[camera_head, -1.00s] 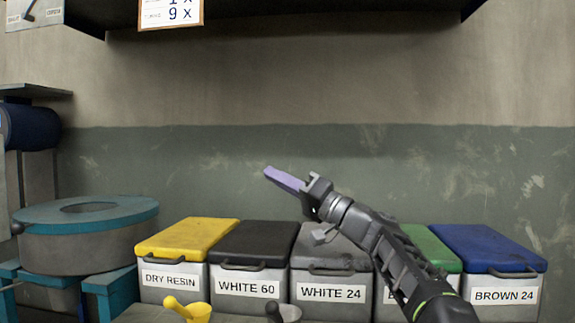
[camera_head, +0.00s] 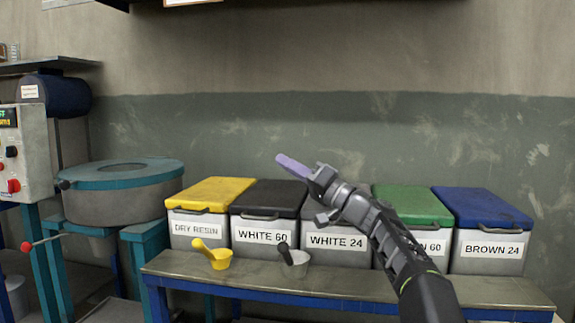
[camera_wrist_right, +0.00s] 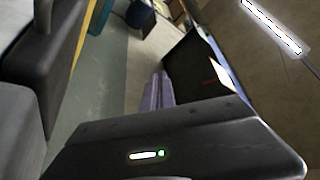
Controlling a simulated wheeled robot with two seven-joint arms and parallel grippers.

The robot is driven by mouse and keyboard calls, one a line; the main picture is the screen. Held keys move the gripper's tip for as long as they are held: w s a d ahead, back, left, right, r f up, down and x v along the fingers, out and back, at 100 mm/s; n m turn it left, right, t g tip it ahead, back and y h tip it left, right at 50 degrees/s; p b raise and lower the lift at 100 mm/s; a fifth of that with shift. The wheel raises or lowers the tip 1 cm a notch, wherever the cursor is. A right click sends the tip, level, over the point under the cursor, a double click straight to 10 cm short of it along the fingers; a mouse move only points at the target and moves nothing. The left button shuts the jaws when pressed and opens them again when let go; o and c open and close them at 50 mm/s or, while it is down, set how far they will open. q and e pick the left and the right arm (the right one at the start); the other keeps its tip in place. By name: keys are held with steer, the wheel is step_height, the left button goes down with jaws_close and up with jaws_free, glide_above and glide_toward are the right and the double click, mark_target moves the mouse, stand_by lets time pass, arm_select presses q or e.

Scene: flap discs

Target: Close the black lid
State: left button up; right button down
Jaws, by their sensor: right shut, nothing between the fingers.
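The black lid (camera_head: 270,196) lies flat and closed on the bin labelled WHITE 60 (camera_head: 262,236), second from the left in the row. Its front handle (camera_head: 260,217) shows. My right gripper (camera_head: 281,158) is above and behind the bins in the head view, its purple fingers together and empty, pointing up and left. It appears apart from the black lid. The fingers also show in the right wrist view (camera_wrist_right: 158,92). My left gripper is not in view.
The yellow-lidded DRY RESIN bin (camera_head: 213,194) stands left of the black one; the grey WHITE 24 bin (camera_head: 336,242), green-lidded (camera_head: 413,205) and blue-lidded (camera_head: 484,207) bins stand right. A yellow scoop (camera_head: 218,259) and grey scoop (camera_head: 296,263) are on the bench (camera_head: 400,287). A round teal-topped machine (camera_head: 123,186) stands left.

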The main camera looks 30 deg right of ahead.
step_height(320, 180, up, 4)
steer(key=s+p, duration=0.1)
steer(key=s+d+f, duration=0.4)
steer(key=d+f, duration=0.1)
steer(key=d, duration=0.2)
steer(key=shift+s+d+b, duration=0.25)
steer(key=shift+d+b, duration=0.05)
steer(key=shift+b, duration=0.1)
steer(key=shift+f, duration=0.1)
